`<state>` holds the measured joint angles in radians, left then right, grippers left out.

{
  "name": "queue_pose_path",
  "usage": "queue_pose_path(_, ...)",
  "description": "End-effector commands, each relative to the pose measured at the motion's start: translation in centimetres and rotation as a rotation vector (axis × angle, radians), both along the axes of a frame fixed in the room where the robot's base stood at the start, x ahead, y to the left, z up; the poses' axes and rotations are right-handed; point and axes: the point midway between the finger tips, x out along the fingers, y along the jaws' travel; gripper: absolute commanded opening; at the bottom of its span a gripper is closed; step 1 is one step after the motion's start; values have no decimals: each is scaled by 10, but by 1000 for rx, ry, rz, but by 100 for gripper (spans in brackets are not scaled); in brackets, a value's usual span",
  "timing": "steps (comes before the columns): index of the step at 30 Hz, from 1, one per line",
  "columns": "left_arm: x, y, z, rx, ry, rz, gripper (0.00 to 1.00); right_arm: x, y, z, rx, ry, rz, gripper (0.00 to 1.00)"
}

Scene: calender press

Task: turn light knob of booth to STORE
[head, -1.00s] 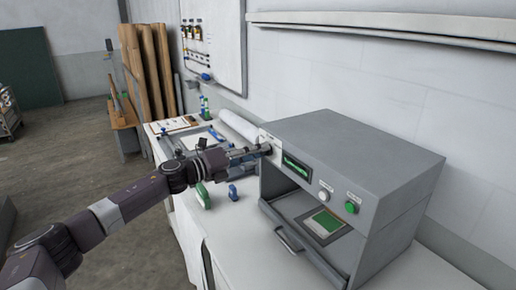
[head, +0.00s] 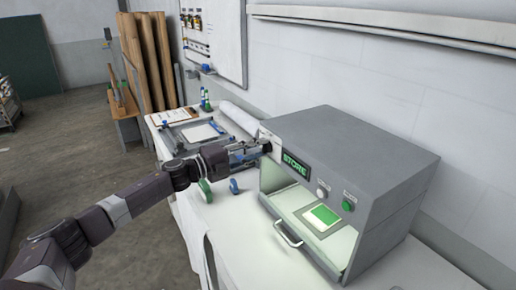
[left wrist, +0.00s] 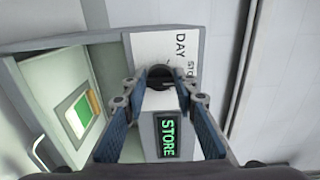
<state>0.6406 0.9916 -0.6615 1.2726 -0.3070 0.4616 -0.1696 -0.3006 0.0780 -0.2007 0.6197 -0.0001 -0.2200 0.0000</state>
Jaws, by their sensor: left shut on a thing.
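The grey light booth (head: 350,150) stands on the white bench, its inside brightly lit. Its display (head: 294,164) reads STORE in green; the display also shows in the left wrist view (left wrist: 167,137). The dark light knob (left wrist: 160,75) sits on a white label plate (left wrist: 172,50) with DAY and a partly hidden second word. My left gripper (head: 263,148) is at the upper left of the booth front. In the left wrist view its fingers (left wrist: 162,92) are shut on the knob, one on each side. The knob's pointer is hard to make out. My right gripper is out of view.
A sample card with a green patch (head: 325,214) lies inside the booth. A handle (head: 289,236) sticks out at its front lower edge. Blue and green items lie on the bench to the left.

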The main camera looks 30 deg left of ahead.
Motion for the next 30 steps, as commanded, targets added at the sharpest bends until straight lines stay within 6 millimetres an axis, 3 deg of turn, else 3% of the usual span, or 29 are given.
queue_pose_path(12, 0, 1, -1, -6, 4, 2, 2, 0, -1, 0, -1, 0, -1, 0)
queue_pose_path(13, 0, 1, -1, -6, 4, 2, 27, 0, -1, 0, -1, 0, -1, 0)
queue_pose_path(17, 0, 1, -1, -6, 4, 2, 42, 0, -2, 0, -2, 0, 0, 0)
queue_pose_path(30, -7, 5, -2, -5, 7, 2, 44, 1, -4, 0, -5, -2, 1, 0)
